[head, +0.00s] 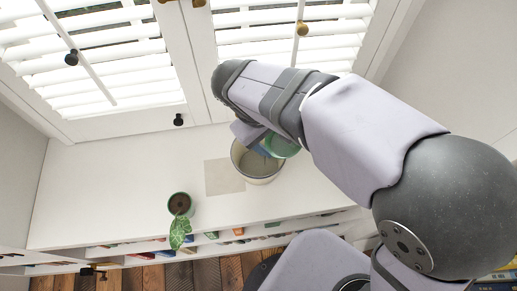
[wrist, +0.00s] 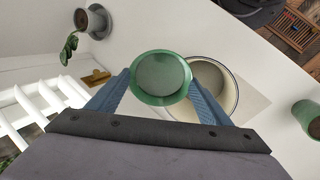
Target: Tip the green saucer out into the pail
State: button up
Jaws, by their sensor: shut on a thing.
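My gripper (wrist: 160,84) is shut on the green saucer (wrist: 160,77), with one blue finger at each side of its rim. In the head view my gripper (head: 267,146) comes down from the upper left, and the saucer (head: 284,146) shows over the right part of the pail. The pail (head: 238,166) is pale with a thin dark rim and stands on the white surface. In the wrist view the pail (wrist: 234,102) lies beyond the saucer, to its right, and the saucer hides part of its opening. I cannot make out loose contents in the saucer.
A green pot with a leafy plant (head: 179,207) stands left of the pail; the wrist view shows a green pot (wrist: 307,112) at right. A grey potted plant (wrist: 97,22) stands upper left there. A flat beige square (head: 220,178) lies beside the pail. Shuttered windows (head: 100,60) line the back.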

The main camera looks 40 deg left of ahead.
aim_at(280, 143)
jog(key=shift+s+a+f+t+b, duration=0.2)
jog(key=shift+s+a+t+b, duration=0.1)
jog(key=shift+a, duration=0.05)
dwell(0.6)
jog(key=shift+s+a+r+t+h, duration=0.25)
jog(key=shift+s+a+t+h, duration=0.35)
jog(key=shift+s+a+h, duration=0.25)
dwell(1.2)
jog(key=shift+s+a+r+t+h, duration=0.25)
jog(key=shift+s+t+h, duration=0.1)
jog(key=shift+t+h, duration=0.35)
dwell(1.3)
jog(key=shift+s+a+t+h+p, duration=0.15)
jog(key=shift+a+t+h+p, duration=0.2)
jog(key=shift+p, duration=0.45)
dwell(0.4)
jog(key=shift+d, duration=0.15)
jog(key=shift+w+d+f+g+y+b, duration=0.15)
jog(key=shift+w+d+g+y+b, duration=0.2)
jog(key=shift+g+y+b, duration=0.4)
jog(key=shift+w+d+f+g+y, duration=0.2)
jog(key=shift+w+d+g+y, duration=0.45)
jog(key=shift+w+d, duration=0.1)
jog(key=shift+s+a, duration=0.1)
